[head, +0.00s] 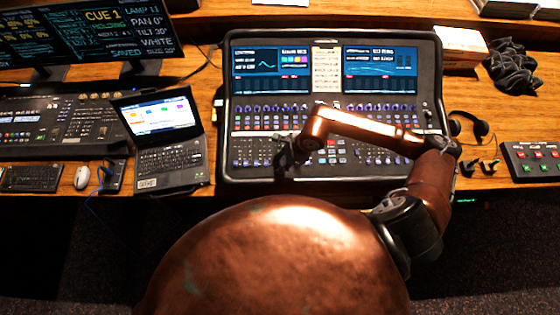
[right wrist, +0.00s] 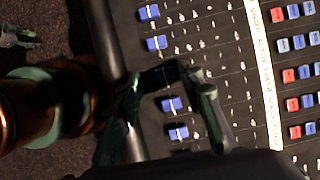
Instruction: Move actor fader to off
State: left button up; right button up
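The mixing desk (head: 232,165) fills the middle of the head view, with rows of blue fader caps. My right gripper (head: 289,158) reaches down at its front left part. In the right wrist view, my right gripper (right wrist: 165,78) has one finger on each side of a dark blue fader cap (right wrist: 158,76). Whether both fingers press on it is unclear. Neighbouring caps (right wrist: 172,104) sit nearly in line with it near the front edge. The labels are too small to tell which is the actor fader. A greenish claw, apparently my left gripper (right wrist: 18,37), hangs over the floor.
A laptop (head: 168,138) stands close to the desk's left side. Headphones (head: 470,124) and a small button box (head: 532,160) lie to the right. My right forearm crosses above the desk's right half. Two lit screens (head: 270,70) are at the desk's back.

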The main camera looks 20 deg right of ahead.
pick_arm(q)
jog(key=shift+w, duration=0.5)
pick_arm(e)
jog(key=v, duration=1.2)
